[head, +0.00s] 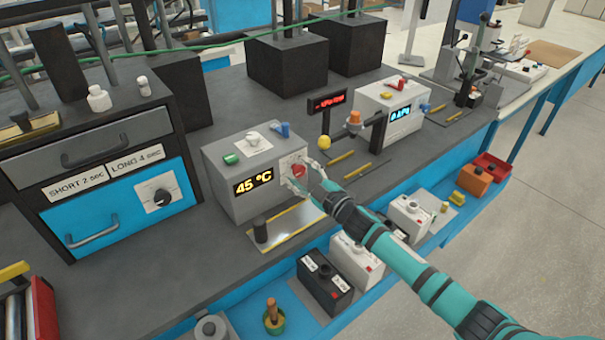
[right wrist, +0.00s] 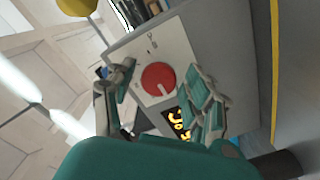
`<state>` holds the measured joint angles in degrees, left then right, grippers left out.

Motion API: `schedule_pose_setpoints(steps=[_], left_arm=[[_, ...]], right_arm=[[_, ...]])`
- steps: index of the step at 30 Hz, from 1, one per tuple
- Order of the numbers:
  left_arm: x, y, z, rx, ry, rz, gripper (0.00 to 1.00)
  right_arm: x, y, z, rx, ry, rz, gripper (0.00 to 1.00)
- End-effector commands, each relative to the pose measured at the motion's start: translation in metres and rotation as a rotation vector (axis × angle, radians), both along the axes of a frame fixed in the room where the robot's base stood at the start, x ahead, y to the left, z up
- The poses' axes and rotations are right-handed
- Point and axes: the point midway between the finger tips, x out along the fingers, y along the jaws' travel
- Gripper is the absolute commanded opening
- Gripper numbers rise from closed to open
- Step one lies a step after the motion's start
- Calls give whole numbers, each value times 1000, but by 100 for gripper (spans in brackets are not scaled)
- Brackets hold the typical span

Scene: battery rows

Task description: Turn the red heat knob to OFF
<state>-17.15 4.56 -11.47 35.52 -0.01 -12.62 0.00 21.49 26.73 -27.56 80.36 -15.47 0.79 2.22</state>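The red heat knob (head: 299,170) is on a white plate on the front of a grey box (head: 232,204), right of a yellow "45 °C" display (head: 253,183). In the right wrist view the knob (right wrist: 158,79) shows face on, with a short white mark near its rim. My right gripper (head: 304,177) is at the knob. In the wrist view its fingers (right wrist: 160,75) are spread on either side of the knob, with visible gaps, so it looks open and not clamped. The lettering around the knob is too small to read. My left gripper is not in view.
A green button (head: 231,159) and a blue part (head: 283,130) sit on top of the box. A cabinet with drawers (head: 108,207) stands left. Batteries (head: 326,284) sit on the lower blue shelf.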

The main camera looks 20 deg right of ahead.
Motion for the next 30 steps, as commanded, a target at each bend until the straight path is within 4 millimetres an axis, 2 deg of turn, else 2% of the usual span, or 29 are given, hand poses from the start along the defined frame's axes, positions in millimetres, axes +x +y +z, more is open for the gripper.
schedule_pose_setpoints(steps=[11,14,24,30], left_arm=[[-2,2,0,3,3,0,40],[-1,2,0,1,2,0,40],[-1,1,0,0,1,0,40],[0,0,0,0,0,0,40]], right_arm=[[-5,-2,-1,2,1,-1,58],[-17,-6,-2,1,3,0,58],[-84,-31,-2,0,3,0,58],[-108,-39,-1,1,2,0,58]])
